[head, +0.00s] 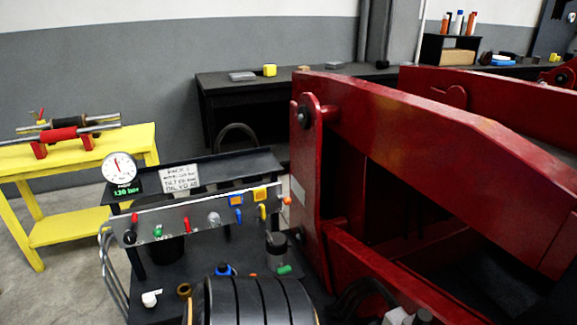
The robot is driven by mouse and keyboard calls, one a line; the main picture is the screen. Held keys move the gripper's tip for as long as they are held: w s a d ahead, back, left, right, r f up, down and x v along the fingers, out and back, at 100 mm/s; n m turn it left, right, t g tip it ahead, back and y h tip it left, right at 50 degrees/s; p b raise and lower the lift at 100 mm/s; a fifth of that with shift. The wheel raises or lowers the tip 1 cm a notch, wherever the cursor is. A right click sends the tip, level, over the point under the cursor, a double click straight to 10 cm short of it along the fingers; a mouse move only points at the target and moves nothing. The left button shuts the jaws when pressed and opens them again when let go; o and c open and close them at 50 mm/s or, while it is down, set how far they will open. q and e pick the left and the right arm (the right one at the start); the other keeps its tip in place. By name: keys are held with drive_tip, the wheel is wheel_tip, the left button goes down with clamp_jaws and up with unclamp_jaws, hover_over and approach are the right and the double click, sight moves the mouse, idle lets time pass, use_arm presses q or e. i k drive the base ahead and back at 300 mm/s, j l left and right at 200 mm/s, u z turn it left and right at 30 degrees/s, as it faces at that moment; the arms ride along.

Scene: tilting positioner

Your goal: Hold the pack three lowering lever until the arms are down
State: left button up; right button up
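A grey control panel (185,221) stands left of centre with a row of coloured levers and knobs. It has red levers (187,223), a green one (158,231), a grey knob (214,219), a blue lever (238,214) and a yellow lever (262,212). No legible mark shows which is the pack three lowering lever. Large red arms (430,125) of the positioner fill the right side, sloping down to the right; whether they are fully down I cannot tell. A round gauge (121,167) with a green readout sits above the panel's left end. Neither gripper is in view.
A white sign (180,178) stands behind the panel. A black ribbed cylinder (255,302) is at the bottom centre, near small coloured caps. A yellow bench (90,150) with red-clamped rods is at left. A dark workbench (215,83) runs along the wall. Grey floor is open at lower left.

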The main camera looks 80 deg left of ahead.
sight(287, 200)
drive_tip(key=u, duration=2.4)
